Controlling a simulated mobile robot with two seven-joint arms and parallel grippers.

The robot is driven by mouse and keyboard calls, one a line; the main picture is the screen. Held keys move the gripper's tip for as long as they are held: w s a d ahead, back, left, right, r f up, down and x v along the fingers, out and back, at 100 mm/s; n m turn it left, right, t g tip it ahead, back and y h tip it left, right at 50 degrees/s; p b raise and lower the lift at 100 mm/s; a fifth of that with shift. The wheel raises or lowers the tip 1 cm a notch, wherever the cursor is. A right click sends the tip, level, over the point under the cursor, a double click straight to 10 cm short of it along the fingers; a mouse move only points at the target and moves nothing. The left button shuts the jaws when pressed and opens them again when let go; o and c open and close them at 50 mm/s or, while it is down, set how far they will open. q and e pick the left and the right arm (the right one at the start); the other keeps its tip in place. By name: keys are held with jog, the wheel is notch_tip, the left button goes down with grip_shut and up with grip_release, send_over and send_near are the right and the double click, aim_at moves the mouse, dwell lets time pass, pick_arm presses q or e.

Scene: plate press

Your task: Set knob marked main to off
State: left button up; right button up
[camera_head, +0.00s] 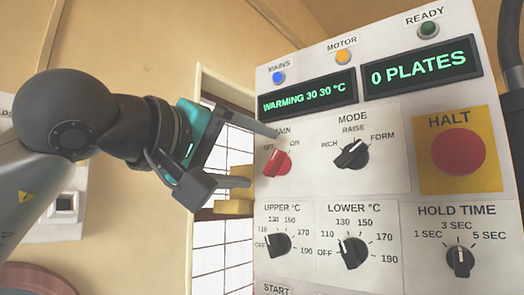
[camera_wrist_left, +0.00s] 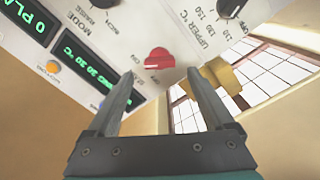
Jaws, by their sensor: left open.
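The red main knob (camera_head: 277,163) is on the upper left of the white control panel, under the word MAIN with OFF at its left and ON at its right. Its grip leans toward the upper right, the ON side. My left gripper (camera_head: 258,157) is open and empty, its fingers pointing at the knob from the left. In the left wrist view the red knob (camera_wrist_left: 159,58) shows just beyond the gap between the fingertips (camera_wrist_left: 160,74), and neither finger appears to touch it. My right gripper is out of view.
The black mode knob (camera_head: 351,155) is right of the main knob, and the upper temperature knob (camera_head: 278,245) is below it. A yellow-backed red HALT button (camera_head: 458,153) is farther right. The display (camera_head: 307,94) reads WARMING 30 30 °C. A yellow block (camera_head: 234,204) is beside the panel's left edge.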

aim_at(276, 163)
pick_arm(q)
jog(key=shift+p+x, duration=0.3)
jog(key=shift+x, duration=1.25)
jog(key=c, duration=1.4)
